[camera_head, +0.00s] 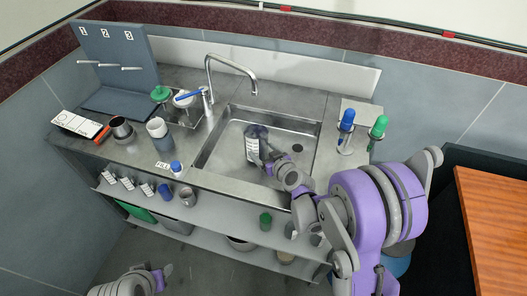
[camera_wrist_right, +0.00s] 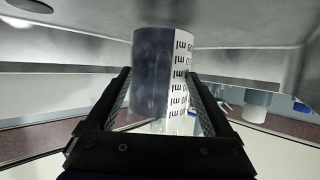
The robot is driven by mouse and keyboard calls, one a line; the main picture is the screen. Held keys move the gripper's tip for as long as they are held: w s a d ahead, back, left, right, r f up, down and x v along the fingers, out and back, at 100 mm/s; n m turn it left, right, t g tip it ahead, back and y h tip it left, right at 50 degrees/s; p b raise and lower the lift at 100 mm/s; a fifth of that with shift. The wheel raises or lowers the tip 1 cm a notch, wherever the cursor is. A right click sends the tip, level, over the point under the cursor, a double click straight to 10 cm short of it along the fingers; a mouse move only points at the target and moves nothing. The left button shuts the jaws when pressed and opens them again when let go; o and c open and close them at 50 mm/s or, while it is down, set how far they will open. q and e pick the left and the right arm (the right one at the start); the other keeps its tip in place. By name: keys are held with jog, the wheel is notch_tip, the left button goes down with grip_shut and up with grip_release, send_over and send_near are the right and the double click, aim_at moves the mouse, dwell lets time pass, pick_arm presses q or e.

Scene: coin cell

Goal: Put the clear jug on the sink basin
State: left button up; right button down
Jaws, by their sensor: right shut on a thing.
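The clear jug (camera_head: 252,146), with a white label of dark volume marks, is over the sink basin (camera_head: 298,126) in the head view. My right gripper (camera_head: 266,153) is shut on it. In the right wrist view the jug (camera_wrist_right: 160,75) stands between the two fingers of the right gripper (camera_wrist_right: 160,110). I cannot tell whether the jug touches the basin floor. My left gripper (camera_head: 162,277) is low at the bottom left, away from the counter; its jaws are too small to read.
A curved faucet (camera_head: 232,64) with a blue lever rises behind the basin. Cups (camera_head: 121,130) and a white-and-orange card (camera_head: 78,124) are at the left. A shelf below holds several containers. The basin's right part is clear.

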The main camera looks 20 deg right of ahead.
aim_at(264, 142)
jog(key=shift+f+b, duration=0.35)
jog(key=shift+f, duration=0.2)
grip_release()
jog(key=shift+r, duration=0.1)
notch_tip(264, 142, up, 10)
jog(key=shift+f+p, duration=0.1)
jog(key=shift+p, duration=0.7)
